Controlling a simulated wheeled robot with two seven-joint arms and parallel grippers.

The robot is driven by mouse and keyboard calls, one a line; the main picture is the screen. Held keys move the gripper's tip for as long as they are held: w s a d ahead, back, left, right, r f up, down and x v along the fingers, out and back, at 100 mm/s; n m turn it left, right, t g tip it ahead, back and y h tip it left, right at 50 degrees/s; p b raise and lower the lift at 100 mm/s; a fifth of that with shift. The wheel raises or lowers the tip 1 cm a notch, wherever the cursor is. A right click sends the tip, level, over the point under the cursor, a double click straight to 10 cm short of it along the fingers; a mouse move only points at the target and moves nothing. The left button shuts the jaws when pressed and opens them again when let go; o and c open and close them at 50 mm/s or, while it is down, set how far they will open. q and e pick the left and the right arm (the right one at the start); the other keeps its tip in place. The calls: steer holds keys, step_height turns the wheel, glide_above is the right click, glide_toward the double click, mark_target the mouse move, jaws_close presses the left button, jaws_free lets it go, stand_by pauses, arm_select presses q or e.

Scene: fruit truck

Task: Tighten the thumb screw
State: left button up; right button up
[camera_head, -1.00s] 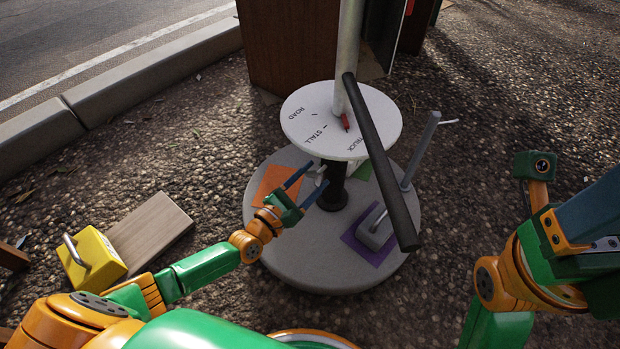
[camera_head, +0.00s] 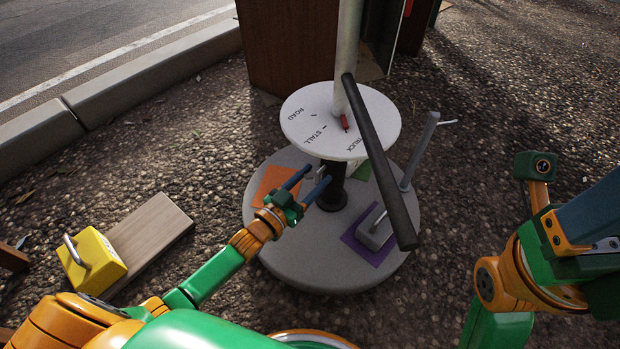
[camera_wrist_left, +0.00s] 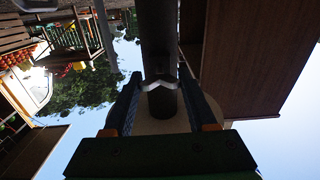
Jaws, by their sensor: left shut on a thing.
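The thumb screw (camera_head: 320,171) is a small silver wing piece on the dark post (camera_head: 333,188) under the white dial (camera_head: 310,128). In the left wrist view its bent silver wings (camera_wrist_left: 160,84) show in front of the dark post. My left gripper (camera_head: 317,174) reaches in from the left below the dial, its blue fingers on either side of the screw. The fingers hide part of the screw. My right arm is at the right edge; its gripper is not in view.
A black bar (camera_head: 380,165) slants over the dial in front of the pale pole (camera_head: 349,50). The round grey base (camera_head: 310,275) carries coloured patches, a grey handled block (camera_head: 375,230) and a grey upright (camera_head: 418,150). A yellow handled block (camera_head: 95,262) and board (camera_head: 150,232) lie left.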

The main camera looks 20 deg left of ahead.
mark_target(310, 180)
arm_select(q)
steer(key=p+v, duration=0.3)
steer(key=v, duration=0.3)
steer(key=shift+r, duration=0.1)
steer(key=shift+s+a, duration=0.15)
steer(key=shift+s, duration=0.4)
